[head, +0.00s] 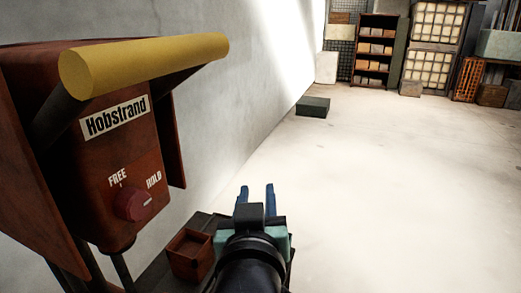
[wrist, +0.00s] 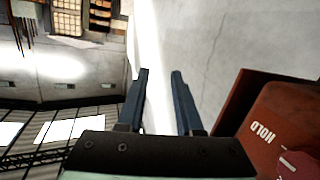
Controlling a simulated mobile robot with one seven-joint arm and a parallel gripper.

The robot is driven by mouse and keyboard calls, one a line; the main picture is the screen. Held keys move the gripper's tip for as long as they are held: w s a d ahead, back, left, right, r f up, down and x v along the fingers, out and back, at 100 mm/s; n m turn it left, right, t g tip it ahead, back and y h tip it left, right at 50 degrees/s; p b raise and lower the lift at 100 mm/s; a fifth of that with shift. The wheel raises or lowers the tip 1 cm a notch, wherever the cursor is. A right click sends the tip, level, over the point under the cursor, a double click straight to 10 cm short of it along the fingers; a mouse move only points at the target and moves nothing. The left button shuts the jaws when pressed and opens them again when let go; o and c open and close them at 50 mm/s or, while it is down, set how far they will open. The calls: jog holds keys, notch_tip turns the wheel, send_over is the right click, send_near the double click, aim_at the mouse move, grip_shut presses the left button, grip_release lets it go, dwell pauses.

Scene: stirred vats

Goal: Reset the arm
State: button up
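My gripper (head: 256,192) is in the lower middle of the head view, its two blue fingers apart with nothing between them. The fingers also show apart in the wrist view (wrist: 159,82). The gripper is to the right of a red-brown machine housing (head: 95,150) labelled "Hobstrand" and does not appear to touch it. The housing has a thick yellow bar (head: 150,62) on top. A red knob (head: 131,206) sits below the words FREE and HOLD, its white mark toward the HOLD side. Part of the knob shows in the wrist view (wrist: 297,164).
A small open brown box (head: 190,256) stands on a dark surface left of my arm. A pale wall (head: 240,90) runs behind the machine. A dark flat box (head: 313,106) lies on the floor. Shelves (head: 376,50) and crates line the back. The floor at right is clear.

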jog(key=s+r+t+p, duration=0.2)
jog(key=s+r+t, duration=0.3)
jog(key=r, duration=1.1)
jog(key=s+r+m+t+p, duration=0.1)
jog(key=s+r+t+p, duration=0.2)
jog(key=r, duration=1.4)
jog(key=s+t, duration=0.2)
jog(key=s, duration=0.3)
jog(key=shift+s+d+t+y, duration=0.2)
jog(key=shift+d+t+y, duration=0.1)
jog(key=shift+d+t, duration=0.1)
